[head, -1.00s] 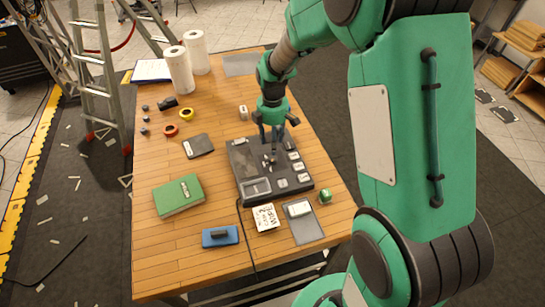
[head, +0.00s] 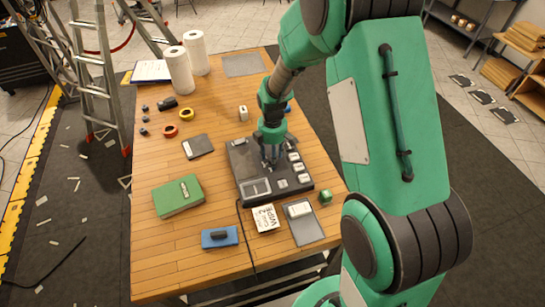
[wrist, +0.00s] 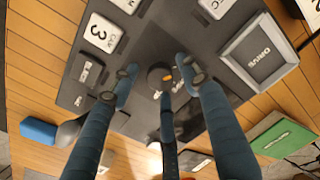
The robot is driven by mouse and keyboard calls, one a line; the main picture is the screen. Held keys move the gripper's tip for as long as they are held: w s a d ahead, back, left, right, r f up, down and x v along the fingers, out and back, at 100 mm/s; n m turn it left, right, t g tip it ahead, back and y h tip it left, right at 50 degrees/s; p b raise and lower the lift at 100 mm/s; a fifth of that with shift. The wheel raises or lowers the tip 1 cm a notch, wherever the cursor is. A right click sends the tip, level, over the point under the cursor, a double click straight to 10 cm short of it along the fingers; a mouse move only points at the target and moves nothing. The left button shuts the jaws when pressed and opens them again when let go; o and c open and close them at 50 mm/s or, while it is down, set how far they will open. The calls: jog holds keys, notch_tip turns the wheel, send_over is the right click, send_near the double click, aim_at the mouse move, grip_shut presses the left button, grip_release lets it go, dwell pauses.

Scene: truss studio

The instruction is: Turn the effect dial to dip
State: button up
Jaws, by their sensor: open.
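The dark switcher console (head: 243,168) lies on the wooden table, with a small screen (head: 255,188) at its near left corner and pale buttons along its right side. My gripper (head: 270,162) points down over the console's middle. In the wrist view its three fingers (wrist: 160,80) are spread, with the tips around the dial and a gap showing beside it. Whether any tip touches the dial I cannot tell. The lettering by the dial is partly hidden by the fingers.
The table's left front is bare.

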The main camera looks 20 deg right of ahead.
jog(key=c, duration=1.2)
jog(key=shift+o, duration=0.2)
jog(key=shift+m, duration=0.4)
jog(key=m+p, duration=0.1)
jog(key=m, duration=0.7)
jog(key=shift+m, duration=0.4)
jog(key=m, duration=0.3)
jog(key=shift+m+p, duration=0.3)
jog(key=shift+p, duration=0.1)
jog(key=m, duration=0.3)
jog(key=shift+m, duration=0.3)
jog(key=m, duration=0.7)
jog(key=shift+w+p, duration=0.1)
jog(key=shift+p, duration=0.3)
